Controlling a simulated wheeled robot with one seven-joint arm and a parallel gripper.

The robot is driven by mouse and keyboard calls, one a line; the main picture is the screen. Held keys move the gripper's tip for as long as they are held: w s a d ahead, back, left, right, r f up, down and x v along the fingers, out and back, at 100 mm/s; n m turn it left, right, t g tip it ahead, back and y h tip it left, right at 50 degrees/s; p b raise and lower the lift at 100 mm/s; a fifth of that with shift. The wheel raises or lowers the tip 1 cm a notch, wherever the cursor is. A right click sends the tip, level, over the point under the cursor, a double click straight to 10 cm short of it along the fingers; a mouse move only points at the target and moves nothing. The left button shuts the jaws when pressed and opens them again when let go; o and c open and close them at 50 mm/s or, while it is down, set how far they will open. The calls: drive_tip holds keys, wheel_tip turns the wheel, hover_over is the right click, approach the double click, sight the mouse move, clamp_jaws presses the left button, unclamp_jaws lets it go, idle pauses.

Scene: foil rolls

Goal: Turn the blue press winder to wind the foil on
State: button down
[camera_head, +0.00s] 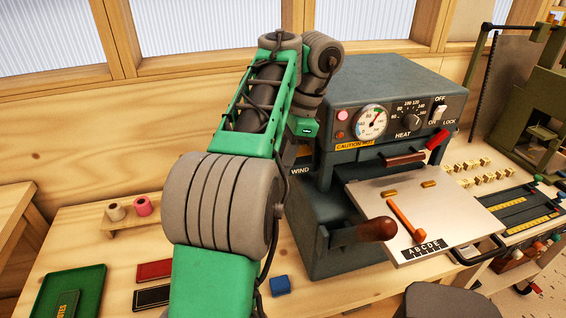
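The blue-grey foil press (385,75) stands on the bench right of centre, with a gauge, a HEAT dial and an ON/OFF switch on its front. A WIND label (300,170) shows low on its left side. My green and grey arm covers much of the press's left side. My gripper (303,152) is by that side, just above the WIND label, mostly hidden by my wrist. The winder cannot be made out, and neither can the fingers' opening or any contact. Two foil rolls, one tan (116,211) and one pink (142,205), stand on a small wooden rack at left.
A brown-handled lever (376,229) sticks out at the press's front. A pale plate (455,220) with an orange handle and ABCDE type juts toward me. A small blue block (280,286) and green, red and black booklets lie on the bench. Another green machine (530,100) stands at right.

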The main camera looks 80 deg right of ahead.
drive_tip(key=c, duration=1.2)
unclamp_jaws()
drive_tip(key=shift+c, duration=0.2)
drive_tip(key=p+v, duration=0.3)
drive_tip(key=v, duration=0.4)
drive_tip(key=shift+r, duration=0.4)
